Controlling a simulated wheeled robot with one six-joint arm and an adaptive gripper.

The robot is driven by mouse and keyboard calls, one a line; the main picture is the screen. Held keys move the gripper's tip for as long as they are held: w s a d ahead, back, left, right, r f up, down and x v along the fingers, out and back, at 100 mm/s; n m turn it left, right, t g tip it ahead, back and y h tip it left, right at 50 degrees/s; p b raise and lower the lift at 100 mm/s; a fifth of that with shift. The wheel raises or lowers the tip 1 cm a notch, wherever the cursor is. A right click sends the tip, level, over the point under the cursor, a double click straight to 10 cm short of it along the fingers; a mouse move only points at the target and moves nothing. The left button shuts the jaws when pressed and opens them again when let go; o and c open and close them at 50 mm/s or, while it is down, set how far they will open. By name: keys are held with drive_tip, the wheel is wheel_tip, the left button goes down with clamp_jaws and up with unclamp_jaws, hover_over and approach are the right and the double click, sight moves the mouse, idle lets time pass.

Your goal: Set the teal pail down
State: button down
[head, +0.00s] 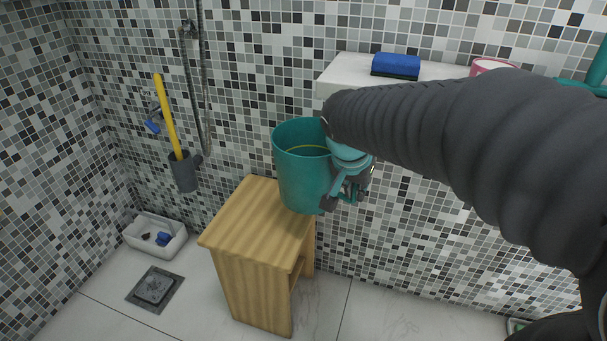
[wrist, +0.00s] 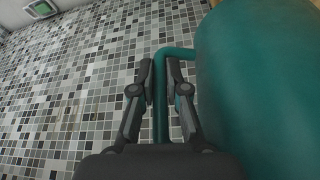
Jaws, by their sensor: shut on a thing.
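The teal pail (head: 302,175) is upright in the head view, in front of the tiled wall and over the right part of a wooden stool (head: 250,215). I cannot tell whether its base touches the stool top. In the wrist view the pail (wrist: 258,90) fills the right side, with its handle (wrist: 161,110) running between the fingers. My gripper (head: 345,190) is at the pail's right side, shut on the handle. The fingers also show in the wrist view (wrist: 160,92). A thin yellowish line shows inside the pail; its contents are unclear.
A white ledge (head: 345,70) behind holds a blue sponge (head: 396,66) and a pink-rimmed container (head: 490,66). A white tray (head: 155,235) and a drain (head: 155,289) are at floor level, left of the stool.

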drive_tip(key=w+a+f, duration=0.3)
drive_tip(key=w+f, duration=0.1)
drive_tip(key=w, duration=0.1)
drive_tip(key=w+a+f, duration=0.2)
drive_tip(key=w, duration=0.1)
drive_tip(key=shift+a, duration=0.35)
drive_tip(key=shift+f, duration=2.05)
drive_tip(key=shift+f+b, duration=0.15)
drive_tip(key=shift+b, duration=0.3)
drive_tip(key=c, duration=1.2)
unclamp_jaws()
